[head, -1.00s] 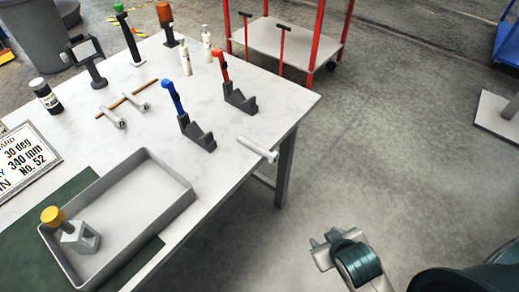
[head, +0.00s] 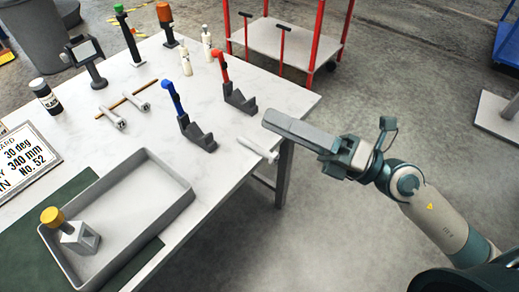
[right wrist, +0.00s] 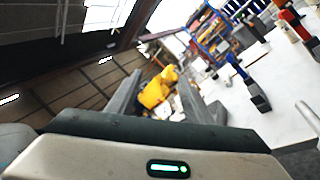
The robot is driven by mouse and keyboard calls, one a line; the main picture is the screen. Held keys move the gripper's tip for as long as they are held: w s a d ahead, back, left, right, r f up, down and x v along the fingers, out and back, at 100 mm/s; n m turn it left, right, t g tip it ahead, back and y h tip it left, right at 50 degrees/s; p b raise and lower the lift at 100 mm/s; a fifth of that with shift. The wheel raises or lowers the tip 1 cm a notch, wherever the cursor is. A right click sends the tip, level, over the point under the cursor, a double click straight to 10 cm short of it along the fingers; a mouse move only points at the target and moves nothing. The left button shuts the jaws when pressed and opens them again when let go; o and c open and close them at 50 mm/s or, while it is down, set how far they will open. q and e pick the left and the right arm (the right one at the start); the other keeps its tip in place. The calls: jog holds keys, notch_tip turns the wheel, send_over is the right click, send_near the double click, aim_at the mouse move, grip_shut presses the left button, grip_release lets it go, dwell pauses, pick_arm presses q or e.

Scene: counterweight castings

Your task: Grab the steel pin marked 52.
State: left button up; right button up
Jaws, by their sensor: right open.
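Three pale steel pins lie on the white table in the head view. Two pins (head: 112,118) (head: 137,105) lie near a thin wooden rod at the left, with dark marks on their near ends too small to read. A third pin (head: 257,149) lies at the table's right edge, its marking not readable. My right gripper (head: 274,120) is open and empty, raised near this third pin and the table's right edge. In the right wrist view its two fingers (right wrist: 158,80) stand apart, and a pale pin (right wrist: 307,114) shows at the right edge. My left gripper is not in view.
A blue-handled holder (head: 195,137) and a red-handled holder (head: 241,101) stand near the third pin. A grey tray (head: 180,207) holds a yellow-knobbed block (head: 77,236).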

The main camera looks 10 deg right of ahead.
notch_tip(320, 180, down, 6)
jog(key=n+g+h, duration=0.3)
jog(key=n+g, duration=0.1)
jog(key=n, duration=0.1)
jog(key=w+d+f+n+g+h, duration=0.1)
jog(key=w+d+f+n+h, duration=0.15)
jog(key=d+f+h, duration=0.4)
jog(key=h+b, duration=0.3)
jog(key=b, duration=0.4)
send_near(276, 157)
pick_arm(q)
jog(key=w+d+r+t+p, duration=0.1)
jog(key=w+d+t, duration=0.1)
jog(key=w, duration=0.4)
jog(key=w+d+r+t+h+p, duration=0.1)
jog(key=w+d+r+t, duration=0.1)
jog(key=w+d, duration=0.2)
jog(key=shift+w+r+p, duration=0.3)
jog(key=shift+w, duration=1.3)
pick_arm(e)
jog(key=shift+x, duration=2.4)
jog(key=shift+d, duration=0.15)
